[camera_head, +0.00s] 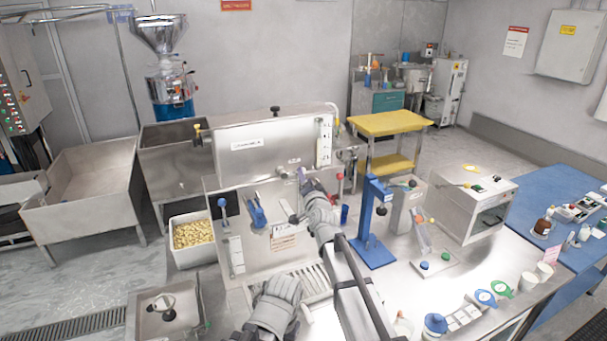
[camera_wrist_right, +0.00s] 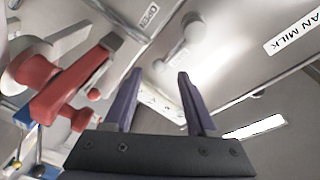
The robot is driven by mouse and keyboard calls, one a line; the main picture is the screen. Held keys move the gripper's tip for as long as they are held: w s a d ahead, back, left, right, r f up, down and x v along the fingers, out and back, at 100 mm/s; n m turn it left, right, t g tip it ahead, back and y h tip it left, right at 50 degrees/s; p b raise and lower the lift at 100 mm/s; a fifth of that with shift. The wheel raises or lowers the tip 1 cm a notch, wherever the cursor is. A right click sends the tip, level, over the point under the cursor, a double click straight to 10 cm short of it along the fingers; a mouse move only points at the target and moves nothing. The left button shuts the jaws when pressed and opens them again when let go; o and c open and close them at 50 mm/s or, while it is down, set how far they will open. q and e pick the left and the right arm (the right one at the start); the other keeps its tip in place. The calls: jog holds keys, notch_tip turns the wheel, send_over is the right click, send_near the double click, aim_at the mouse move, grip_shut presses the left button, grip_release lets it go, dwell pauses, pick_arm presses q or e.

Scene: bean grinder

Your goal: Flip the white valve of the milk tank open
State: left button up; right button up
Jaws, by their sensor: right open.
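The milk tank (camera_head: 235,162) is a steel box behind the worktop, with a white label (camera_head: 247,145) on its front. A label reading "AN MILK" (camera_wrist_right: 294,34) shows in the right wrist view. The white valve (camera_wrist_right: 178,52) is a rounded white handle on the tank's steel face, near an "OPEN" label (camera_wrist_right: 150,13). My right gripper (camera_wrist_right: 160,75) is open, its two purple fingers pointing at the valve. The valve's near end appears between the fingertips; I cannot tell whether they touch. In the head view, my right gripper (camera_head: 301,173) is at the tank's lower front.
A red-handled valve (camera_wrist_right: 75,82) is close to the left finger in the wrist view. A blue stand (camera_head: 375,225) is right of my right arm. A blue-handled lever (camera_head: 256,210) stands left of it. A steel box machine (camera_head: 468,208) stands farther right.

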aim_at(295, 172)
jog(key=shift+w+a, duration=0.2)
jog(key=shift+w, duration=0.75)
jog(key=shift+w+a, duration=0.2)
jog(key=shift+w, duration=0.75)
grip_shut()
jog(key=shift+f, duration=0.1)
